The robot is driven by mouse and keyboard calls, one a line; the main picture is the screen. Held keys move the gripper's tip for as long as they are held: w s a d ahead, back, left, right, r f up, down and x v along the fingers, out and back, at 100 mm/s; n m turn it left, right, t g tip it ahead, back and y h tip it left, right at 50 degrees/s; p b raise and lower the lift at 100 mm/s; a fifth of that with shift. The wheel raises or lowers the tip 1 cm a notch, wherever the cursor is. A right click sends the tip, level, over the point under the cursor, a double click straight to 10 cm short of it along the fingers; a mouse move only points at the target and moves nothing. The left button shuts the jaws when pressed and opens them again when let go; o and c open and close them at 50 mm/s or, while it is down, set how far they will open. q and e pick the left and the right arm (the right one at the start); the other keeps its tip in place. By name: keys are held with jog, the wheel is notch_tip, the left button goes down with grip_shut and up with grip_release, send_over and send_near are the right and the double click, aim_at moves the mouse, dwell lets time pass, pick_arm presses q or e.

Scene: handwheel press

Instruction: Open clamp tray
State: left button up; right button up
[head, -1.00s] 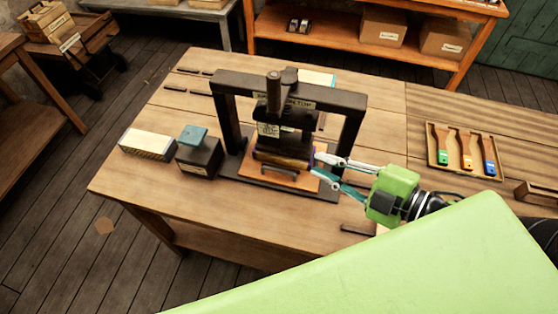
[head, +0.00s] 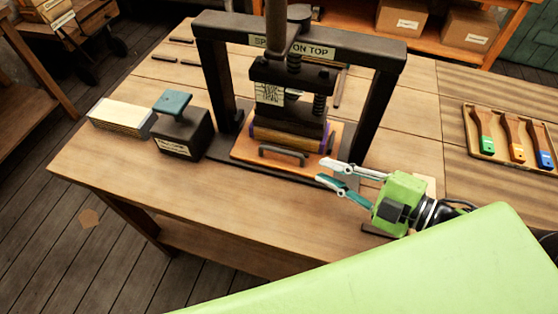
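The press (head: 384,95) is a dark frame on the wooden table, with a label on its top beam. Under its dark pressing block (head: 287,114) lies an orange tray (head: 247,151) with a dark handle (head: 283,154) on its front side. A purple and tan edged item (head: 289,139) sits on the tray under the block. My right gripper (head: 323,171) is open, with its fingertips just right of the handle, by the tray's front right corner. I see nothing between the fingers. I cannot tell if a fingertip touches the tray. My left gripper is not in view.
A black block with a teal top (head: 181,134) and a pale stack (head: 121,122) stand left of the press. A brush tray (head: 487,154) lies at the right. The tabletop in front of the press is mostly clear.

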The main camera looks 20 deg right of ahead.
aim_at(284, 153)
jog(key=shift+f+b+x, duration=0.1)
jog(key=shift+b+x, duration=0.2)
jog(key=shift+x, duration=1.65)
jog(key=shift+f+b+x, duration=0.15)
jog(key=shift+b+x, duration=0.1)
jog(key=shift+x, duration=1.75)
jog(key=shift+p+x, duration=0.3)
jog(key=shift+x, duration=2.7)
jog(key=shift+f, duration=0.1)
grip_shut()
